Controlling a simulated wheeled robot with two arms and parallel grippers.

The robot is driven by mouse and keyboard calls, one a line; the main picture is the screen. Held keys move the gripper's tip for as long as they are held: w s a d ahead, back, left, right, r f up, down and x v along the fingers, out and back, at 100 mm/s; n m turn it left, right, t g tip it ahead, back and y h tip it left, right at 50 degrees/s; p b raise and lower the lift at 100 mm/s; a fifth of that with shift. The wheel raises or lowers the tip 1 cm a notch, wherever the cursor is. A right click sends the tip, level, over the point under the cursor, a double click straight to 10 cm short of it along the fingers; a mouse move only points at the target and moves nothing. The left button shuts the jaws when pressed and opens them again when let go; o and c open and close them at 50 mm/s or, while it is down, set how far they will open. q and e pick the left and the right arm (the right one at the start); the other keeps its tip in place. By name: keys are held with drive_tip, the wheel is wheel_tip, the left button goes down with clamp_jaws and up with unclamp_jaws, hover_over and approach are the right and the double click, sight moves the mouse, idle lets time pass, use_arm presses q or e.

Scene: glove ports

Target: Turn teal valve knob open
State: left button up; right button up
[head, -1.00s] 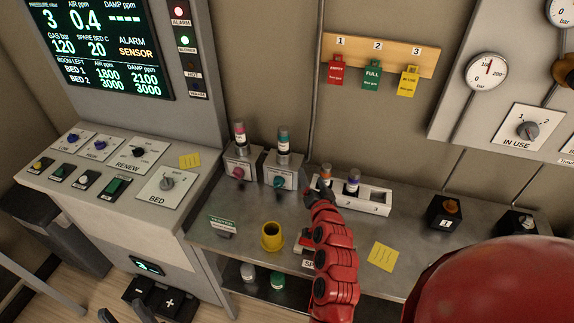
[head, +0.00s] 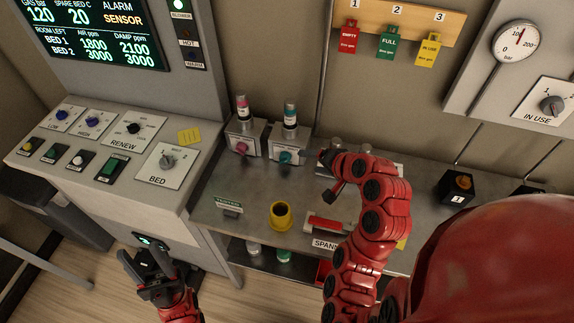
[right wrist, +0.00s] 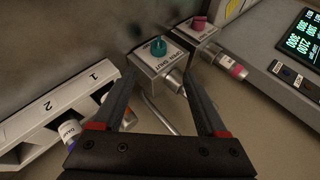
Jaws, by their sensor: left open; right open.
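The teal valve knob (head: 285,157) sits on the front of a grey valve box (head: 275,148), below a cylinder with a teal band (head: 290,115). In the right wrist view the teal knob (right wrist: 158,47) shows on the box's "OPEN SHUT" face, just beyond and between my open fingers, with nothing held. My right gripper (head: 316,157) is just right of the knob in the head view, partly hidden by its own arm; contact is not visible. My left gripper (head: 146,256) is open and empty, low in front of the console.
A similar box with a pink knob (head: 240,147) stands left of the teal one. A white numbered rack (right wrist: 60,118) is beside my right gripper. A yellow cup (head: 280,216) and a spanner holder (head: 325,226) stand on the bench. The bench between cup and boxes is clear.

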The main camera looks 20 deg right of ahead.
sight(287, 160)
drive_tip(key=b+x, duration=0.6)
drive_tip(key=x, duration=0.1)
drive_tip(key=b+x, duration=0.3)
drive_tip(key=b, duration=0.1)
drive_tip(key=shift+s+a+f, duration=0.1)
drive_tip(key=shift+s+f, duration=0.05)
drive_tip(key=shift+f, duration=0.2)
drive_tip(key=p+x, duration=0.2)
drive_tip(key=x, duration=0.1)
drive_tip(key=shift+w, duration=0.4)
drive_tip(key=shift+w+a+f+p, duration=0.15)
drive_tip(key=shift+w+f+p, duration=0.15)
drive_tip(key=shift+w+f, duration=0.25)
clamp_jaws()
